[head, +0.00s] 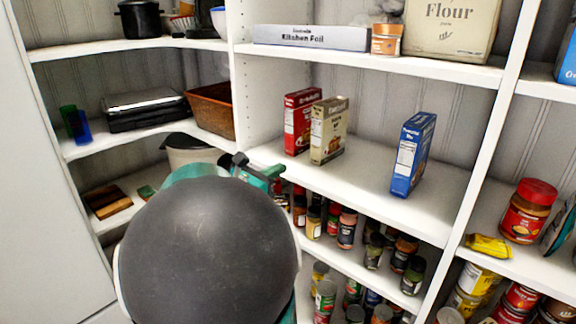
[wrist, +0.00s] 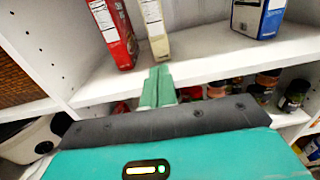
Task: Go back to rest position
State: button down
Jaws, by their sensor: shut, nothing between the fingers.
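My gripper (wrist: 158,84) is shut and empty, its green fingers together in the wrist view. It is in front of the edge of the middle shelf (wrist: 205,62), below a red box and a cream box. In the head view my gripper (head: 272,172) shows at the left end of that shelf, partly hidden behind my dark rounded arm link. I cannot tell whether the fingertips touch the shelf edge.
A red box (head: 303,122), a cream box (head: 329,130) and a blue box (head: 413,154) stand on the middle shelf. Spice jars (head: 347,228) fill the shelf below. A brown basket (head: 211,108) sits on the left corner shelf. A peanut butter jar (head: 528,211) stands at right.

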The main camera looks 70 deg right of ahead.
jog(key=w+a+f+m+t+y, duration=0.3)
jog(key=a, duration=0.5)
jog(key=w+a+f+m+t+y, duration=0.2)
jog(key=w+a+f+m+y, duration=0.1)
jog(key=a, duration=0.5)
jog(key=w+a+f+m+t+y, duration=0.2)
jog(key=w+a+t+y, duration=0.1)
jog(key=a, duration=0.5)
jog(key=w+a+m+t+y, duration=0.2)
jog(key=a+m+t+y, duration=0.3)
jog(key=a, duration=1.9)
jog(key=shift+w+a+y, duration=0.15)
jog(key=shift+a+y, duration=0.25)
jog(key=shift+y, duration=0.8)
